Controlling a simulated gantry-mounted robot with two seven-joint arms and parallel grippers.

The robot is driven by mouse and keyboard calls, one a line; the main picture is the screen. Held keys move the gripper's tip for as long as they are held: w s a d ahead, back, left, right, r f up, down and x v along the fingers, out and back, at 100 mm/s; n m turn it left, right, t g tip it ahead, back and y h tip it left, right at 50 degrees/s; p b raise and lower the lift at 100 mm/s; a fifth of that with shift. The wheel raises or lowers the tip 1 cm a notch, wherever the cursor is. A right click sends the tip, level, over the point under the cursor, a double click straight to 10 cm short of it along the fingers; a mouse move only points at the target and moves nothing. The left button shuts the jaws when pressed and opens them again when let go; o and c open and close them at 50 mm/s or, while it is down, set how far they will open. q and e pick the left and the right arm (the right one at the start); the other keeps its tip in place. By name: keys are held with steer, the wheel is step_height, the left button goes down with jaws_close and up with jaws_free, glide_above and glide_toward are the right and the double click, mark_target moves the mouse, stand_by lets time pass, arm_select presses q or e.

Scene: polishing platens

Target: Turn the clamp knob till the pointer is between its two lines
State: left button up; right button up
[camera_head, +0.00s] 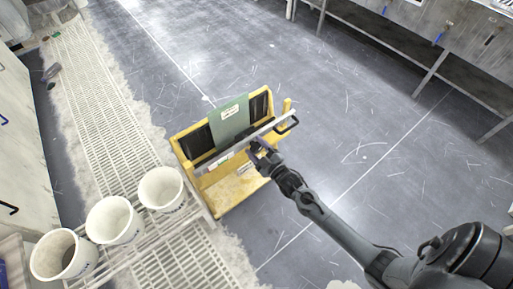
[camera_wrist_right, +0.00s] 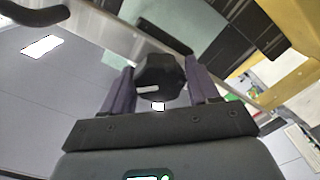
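The clamp knob (camera_wrist_right: 160,76) is black and faceted, with a short white pointer mark on its face, in the middle of the right wrist view. My right gripper (camera_wrist_right: 161,84) has one purple-grey finger on each side of it, and the knob fills the gap, so the fingers appear shut on it. In the head view my right gripper (camera_head: 258,150) is at the metal clamp bar (camera_head: 246,142) of the yellow stand (camera_head: 238,192) and hides the knob. The pointer's two lines cannot be made out. My left gripper is not in view.
The stand holds a green panel (camera_head: 230,121) between black pads. A dark handle (camera_head: 288,125) is at the bar's right end. Three white buckets (camera_head: 160,189) stand at the left by a grating (camera_head: 95,100). The grey floor right of the stand is clear.

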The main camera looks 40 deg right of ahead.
steer(key=c, duration=0.7)
steer(key=shift+o, duration=0.2)
steer(key=shift+r+m+p, duration=0.15)
steer(key=shift+m+p, duration=1.6)
steer(key=shift+m, duration=0.35)
steer(key=m+p, duration=0.1)
steer(key=m, duration=0.1)
steer(key=shift+m, duration=0.3)
steer(key=shift+d+m+p, duration=0.15)
steer(key=shift+m+p, duration=0.7)
steer(key=shift+m, duration=0.45)
